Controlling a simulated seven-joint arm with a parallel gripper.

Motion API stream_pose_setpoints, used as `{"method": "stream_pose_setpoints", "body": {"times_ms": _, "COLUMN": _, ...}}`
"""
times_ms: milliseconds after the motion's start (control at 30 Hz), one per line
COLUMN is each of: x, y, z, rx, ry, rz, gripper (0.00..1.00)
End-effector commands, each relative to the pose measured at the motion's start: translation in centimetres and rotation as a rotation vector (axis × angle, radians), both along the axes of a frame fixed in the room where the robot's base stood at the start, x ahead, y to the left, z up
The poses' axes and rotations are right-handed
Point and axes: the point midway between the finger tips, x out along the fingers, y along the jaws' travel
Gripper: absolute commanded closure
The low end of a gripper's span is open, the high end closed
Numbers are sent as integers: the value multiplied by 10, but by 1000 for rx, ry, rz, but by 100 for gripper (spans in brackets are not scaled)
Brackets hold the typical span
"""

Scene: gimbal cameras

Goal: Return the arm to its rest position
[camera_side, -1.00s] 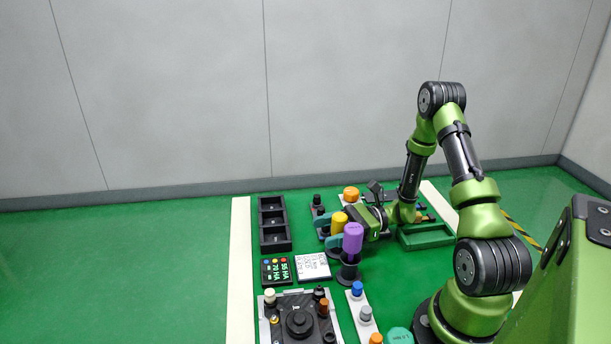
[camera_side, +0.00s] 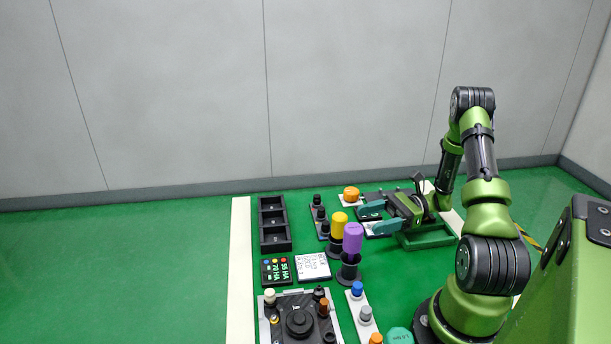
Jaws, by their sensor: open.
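My gripper (camera_side: 366,219) is open, with its two teal fingers pointing left and nothing between them. It hangs low over the right part of the work area, apart from the yellow cylinder (camera_side: 339,225) and the purple cylinder (camera_side: 353,238) to its left. My arm folds up and back to its base at the right. What lies under the gripper is partly hidden by it.
A black three-compartment tray (camera_side: 274,222) stands at the back left. An orange knob (camera_side: 351,193) is behind the gripper. A green tray (camera_side: 428,240) lies under the wrist.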

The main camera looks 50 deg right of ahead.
Motion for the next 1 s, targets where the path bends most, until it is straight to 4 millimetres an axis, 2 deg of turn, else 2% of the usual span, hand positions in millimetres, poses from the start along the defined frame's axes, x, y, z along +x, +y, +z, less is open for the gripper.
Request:
{"method": "stream_pose_setpoints", "body": {"times_ms": 333, "x": 0, "y": 0, "z": 1, "rx": -7, "ry": -1, "rz": 4, "gripper": 33}}
{"method": "stream_pose_setpoints", "body": {"times_ms": 467, "x": 6, "y": 6, "z": 11, "rx": -81, "ry": -8, "rz": 45, "gripper": 33}}
{"method": "stream_pose_setpoints", "body": {"times_ms": 800, "x": 43, "y": 58, "z": 78, "rx": -678, "ry": -89, "rz": 260, "gripper": 33}}
{"method": "stream_pose_setpoints", "body": {"times_ms": 1000, "x": 48, "y": 98, "z": 115, "rx": -1011, "ry": -198, "rz": 379, "gripper": 33}}
